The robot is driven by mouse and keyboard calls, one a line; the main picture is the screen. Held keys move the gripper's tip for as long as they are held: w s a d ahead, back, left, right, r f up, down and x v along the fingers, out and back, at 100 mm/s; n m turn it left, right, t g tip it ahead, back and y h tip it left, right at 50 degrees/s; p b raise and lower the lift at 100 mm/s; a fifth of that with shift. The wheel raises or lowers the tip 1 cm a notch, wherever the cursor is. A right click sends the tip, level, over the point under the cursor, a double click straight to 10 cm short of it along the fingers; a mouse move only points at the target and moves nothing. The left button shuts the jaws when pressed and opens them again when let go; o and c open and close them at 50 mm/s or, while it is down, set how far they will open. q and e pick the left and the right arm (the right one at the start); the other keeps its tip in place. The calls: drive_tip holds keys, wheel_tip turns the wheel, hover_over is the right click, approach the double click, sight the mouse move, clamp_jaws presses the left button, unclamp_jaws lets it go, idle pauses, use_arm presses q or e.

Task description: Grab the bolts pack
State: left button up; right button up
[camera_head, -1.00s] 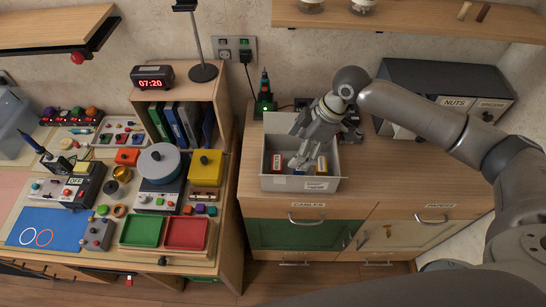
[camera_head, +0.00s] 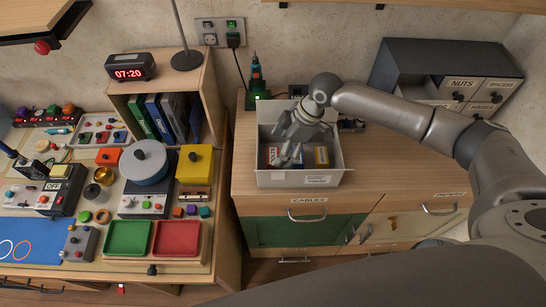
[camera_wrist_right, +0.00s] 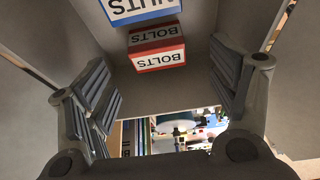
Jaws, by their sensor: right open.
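The bolts pack is a small red and white box labelled BOLTS (camera_wrist_right: 157,48), upside down in the right wrist view. In the head view a red box (camera_head: 272,156) stands inside the grey open bin (camera_head: 318,179), on the left, partly behind my fingers. A blue and white NUTS box (camera_wrist_right: 140,9) is beside the bolts pack, cut off by the frame top. My right gripper (camera_head: 287,157) is open and empty, reaching down into the bin near the boxes. In the wrist view its padded fingers (camera_wrist_right: 163,92) are spread wide, with the bolts pack beyond them. My left gripper is not in view.
The bin stands on a wooden cabinet (camera_head: 390,178). A green-lit device (camera_head: 256,88) stands behind the bin. A crowded workbench (camera_head: 130,265) is on the left.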

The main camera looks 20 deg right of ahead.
sight(274, 155)
drive_tip(key=shift+w+a+f+p, duration=0.2)
drive_tip(key=shift+a+f+p, duration=0.1)
drive_tip(key=shift+f, duration=0.2)
drive_tip(key=p+x, duration=0.1)
drive_tip(key=x, duration=0.3)
drive_tip(key=shift+a+p, duration=0.1)
drive_tip(key=shift+p, duration=0.25)
drive_tip(key=shift+w+f, duration=0.1)
drive_tip(key=shift+f, duration=0.2)
drive_tip(key=c, duration=1.2)
